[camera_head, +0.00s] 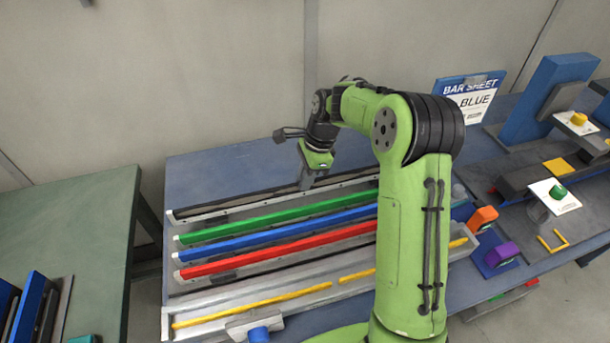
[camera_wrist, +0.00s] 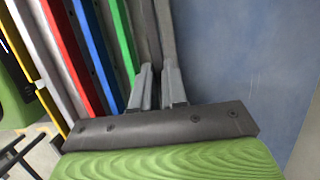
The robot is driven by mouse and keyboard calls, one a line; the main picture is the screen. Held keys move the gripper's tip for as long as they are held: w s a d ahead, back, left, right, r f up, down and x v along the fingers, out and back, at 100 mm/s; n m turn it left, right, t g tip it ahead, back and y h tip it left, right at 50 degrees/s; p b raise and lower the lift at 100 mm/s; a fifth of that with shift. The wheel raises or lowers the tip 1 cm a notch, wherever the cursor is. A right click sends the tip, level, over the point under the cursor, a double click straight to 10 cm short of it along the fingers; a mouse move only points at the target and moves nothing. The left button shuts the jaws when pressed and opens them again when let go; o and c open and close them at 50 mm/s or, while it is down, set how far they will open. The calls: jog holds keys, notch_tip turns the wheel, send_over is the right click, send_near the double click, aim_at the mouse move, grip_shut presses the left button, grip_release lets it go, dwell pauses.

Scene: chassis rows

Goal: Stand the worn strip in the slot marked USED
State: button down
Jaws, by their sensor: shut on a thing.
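My gripper (camera_head: 306,182) is low over the back row of the blue bench, behind the green strip. In the wrist view its two grey fingers (camera_wrist: 157,88) are shut on a dark grey strip (camera_wrist: 148,35), which I take to be the worn strip. In the head view a dark strip (camera_head: 245,203) lies along the back rail under the gripper. I cannot tell whether it is lifted off the rail. No slot marked USED can be read in either view.
Green (camera_head: 270,220), blue (camera_head: 270,240) and red (camera_head: 270,255) strips lie in rows in front. A yellow-lined rail (camera_head: 255,304) is nearest. A sign reading BAR SHEET, BLUE (camera_head: 470,102) stands at right. Blue upright holders (camera_head: 33,308) stand on the green table (camera_head: 75,215) at left.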

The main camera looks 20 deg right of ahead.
aim_at(303, 195)
jog(key=shift+f+b, duration=0.3)
jog(key=shift+f, duration=0.8)
dwell(1.0)
jog(key=shift+f+b, duration=0.6)
jog(key=shift+f, duration=0.45)
jog(key=c, duration=1.1)
grip_release()
jog(key=p+v, duration=0.4)
jog(key=v, duration=1.1)
jog(key=shift+d+r, duration=0.15)
jog(key=shift+r, duration=0.2)
